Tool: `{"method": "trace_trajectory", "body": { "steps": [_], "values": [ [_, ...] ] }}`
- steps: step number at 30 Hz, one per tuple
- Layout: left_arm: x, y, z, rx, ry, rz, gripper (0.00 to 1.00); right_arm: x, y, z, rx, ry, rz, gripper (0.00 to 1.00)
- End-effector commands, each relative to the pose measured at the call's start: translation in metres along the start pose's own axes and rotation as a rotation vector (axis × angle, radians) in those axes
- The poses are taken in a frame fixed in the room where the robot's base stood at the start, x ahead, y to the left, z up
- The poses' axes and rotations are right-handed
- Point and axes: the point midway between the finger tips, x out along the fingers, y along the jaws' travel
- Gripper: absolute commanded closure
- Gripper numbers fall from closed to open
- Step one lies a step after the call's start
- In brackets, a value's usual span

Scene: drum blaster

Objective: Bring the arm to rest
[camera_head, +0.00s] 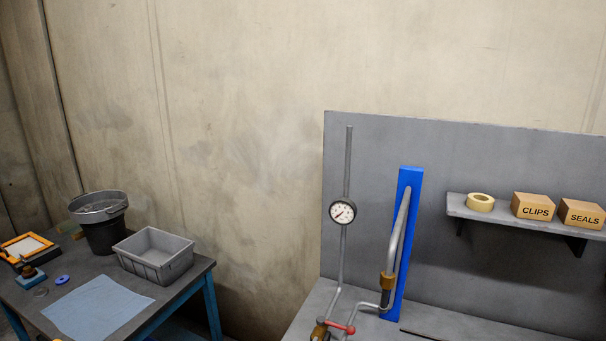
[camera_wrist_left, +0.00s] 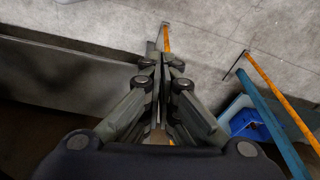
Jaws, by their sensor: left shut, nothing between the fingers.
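My left gripper (camera_wrist_left: 159,65) shows in the left wrist view, pointing away from the camera with its two dark fingers together. It is shut with nothing between the fingers. Below and beyond it are the grey floor (camera_wrist_left: 215,35) and a grey slab-like surface (camera_wrist_left: 75,75) at the left. Neither of my arms shows in the head view, and my right gripper is in neither view.
In the head view, a table at left holds a dark bucket (camera_head: 104,235), a grey bin (camera_head: 155,258) and a blue cloth (camera_head: 98,307). At right, a grey bench has a pressure gauge (camera_head: 343,211), a blue post (camera_head: 411,180), a red-handled valve (camera_head: 340,327) and a shelf (camera_head: 460,208) with boxes.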

Motion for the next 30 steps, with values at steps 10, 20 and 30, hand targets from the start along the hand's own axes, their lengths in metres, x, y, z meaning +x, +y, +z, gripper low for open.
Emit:
{"method": "trace_trajectory", "body": {
  "steps": [10, 20, 30],
  "values": [
    [0.101, 0.006, 0.098, 0.013, -0.067, 0.007, 1.0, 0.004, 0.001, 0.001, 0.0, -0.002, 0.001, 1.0],
    [0.144, 0.007, 0.194, 0.025, -0.112, 0.011, 1.0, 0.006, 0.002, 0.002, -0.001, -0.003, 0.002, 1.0],
    [0.148, 0.007, 0.217, 0.029, -0.12, 0.011, 1.0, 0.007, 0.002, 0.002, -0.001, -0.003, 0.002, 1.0]
  ]
}}
